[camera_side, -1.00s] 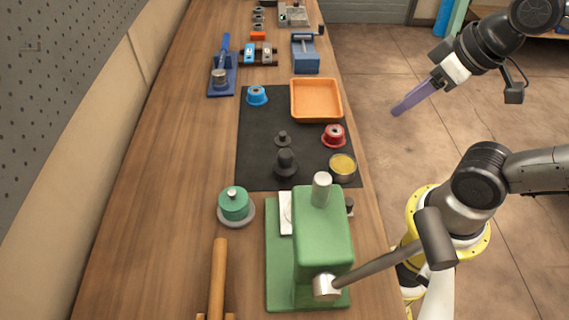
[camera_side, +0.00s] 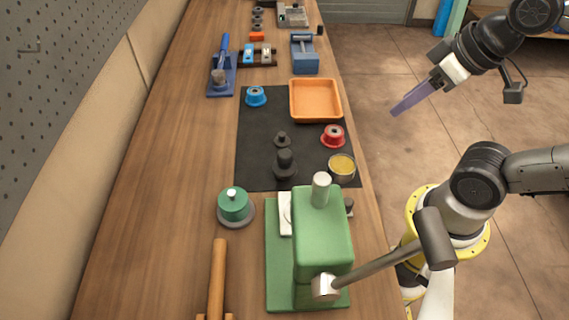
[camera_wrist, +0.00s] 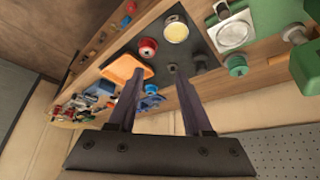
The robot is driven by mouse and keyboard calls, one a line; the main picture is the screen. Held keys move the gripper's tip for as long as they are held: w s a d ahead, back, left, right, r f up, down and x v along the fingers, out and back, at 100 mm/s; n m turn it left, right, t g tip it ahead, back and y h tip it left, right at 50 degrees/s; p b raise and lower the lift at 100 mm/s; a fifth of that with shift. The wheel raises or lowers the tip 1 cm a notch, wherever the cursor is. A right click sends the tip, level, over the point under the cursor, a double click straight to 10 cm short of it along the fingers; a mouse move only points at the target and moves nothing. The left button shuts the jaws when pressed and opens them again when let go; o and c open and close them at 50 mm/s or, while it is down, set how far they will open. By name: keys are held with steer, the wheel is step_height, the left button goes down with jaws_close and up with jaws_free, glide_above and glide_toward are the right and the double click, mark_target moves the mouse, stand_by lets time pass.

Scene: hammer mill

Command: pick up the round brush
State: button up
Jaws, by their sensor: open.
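No thing is plainly a brush with visible bristles. On the black mat (camera_side: 258,150) stand a dark, round-based piece with an upright knob (camera_side: 285,164) and a smaller dark knobbed piece (camera_side: 281,139). I cannot tell whether either is the round brush. A green round piece with a pale knob (camera_side: 234,204) sits on a grey disc left of the mat's near edge. My gripper (camera_side: 397,110) is open and empty, in the air right of the bench and apart from everything. Its two fingers (camera_wrist: 160,78) are spread in the wrist view.
An orange tray (camera_side: 315,82), a blue spool-like piece (camera_side: 256,96), a red one (camera_side: 334,136) and a yellow-filled tin (camera_side: 342,162) are around the dark pieces. A tall green press (camera_side: 322,240) with a long lever stands nearer. A wooden-handled tool (camera_side: 217,275) lies at left.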

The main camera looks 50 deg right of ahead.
steer(key=o, duration=0.4)
steer(key=shift+o, duration=0.2)
